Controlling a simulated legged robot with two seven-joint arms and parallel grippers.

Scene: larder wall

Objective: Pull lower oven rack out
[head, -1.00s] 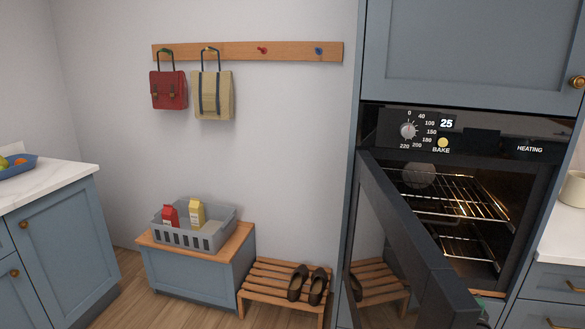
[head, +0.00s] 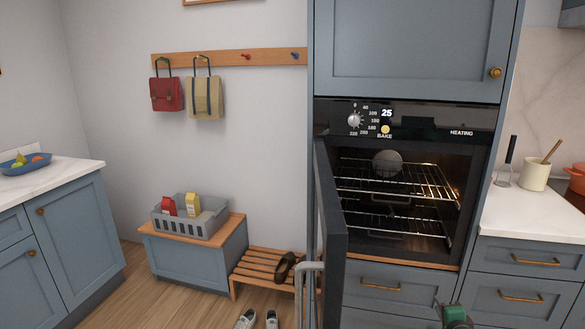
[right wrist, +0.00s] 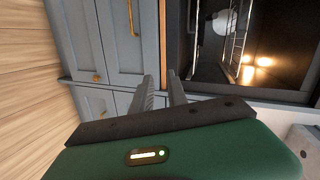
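The oven (head: 400,140) stands open, its door (head: 334,240) swung out to the left and seen nearly edge-on. The lower oven rack (head: 400,222) is a wire rack inside the cavity, below the upper rack (head: 400,182); both appear pushed in. A dark round thing (head: 387,163) is above the upper rack. My right gripper shows as a green body (head: 455,314) at the bottom edge, in front of the drawers, below and apart from the racks. In the right wrist view its two fingers (right wrist: 160,82) are apart with nothing between them. My left gripper is not in view.
The door's grey handle (head: 310,268) sticks out left of the door. Drawers (head: 395,285) lie below the oven. A white counter (head: 525,215) with a cream pot (head: 535,174) stands right. A slatted bench (head: 265,268) and white shoes (head: 246,319) are left of the door.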

